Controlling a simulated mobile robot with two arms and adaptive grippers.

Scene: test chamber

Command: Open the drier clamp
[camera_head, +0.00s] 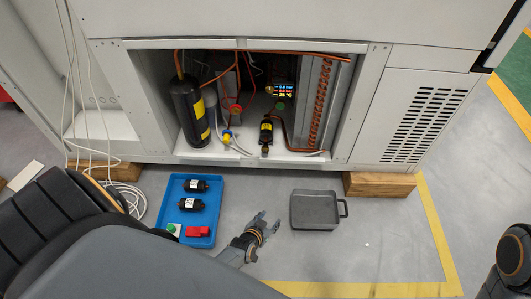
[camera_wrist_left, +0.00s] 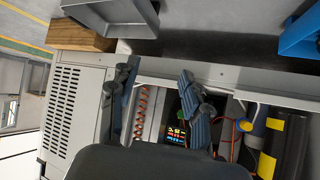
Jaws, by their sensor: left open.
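The drier (camera_head: 266,132) is a small black cylinder with a yellow label. It stands near the front of the open cabinet bay in the head view, joined to copper pipe. Its clamp is too small to make out, so I cannot tell its state. My left gripper (camera_head: 266,228) is outside the cabinet, low in front of the bay, between the blue tray and the grey pan. In the left wrist view its two fingers (camera_wrist_left: 158,100) are spread with nothing between them. I cannot make out the drier there. My right gripper is not in view.
A black compressor (camera_head: 188,113) and a finned coil (camera_head: 322,105) flank the drier. A small lit display (camera_head: 283,90) is behind it. On the floor are a blue tray (camera_head: 166,207) with black cylinders and a red part, a grey pan (camera_head: 315,210) and wooden blocks (camera_head: 378,185).

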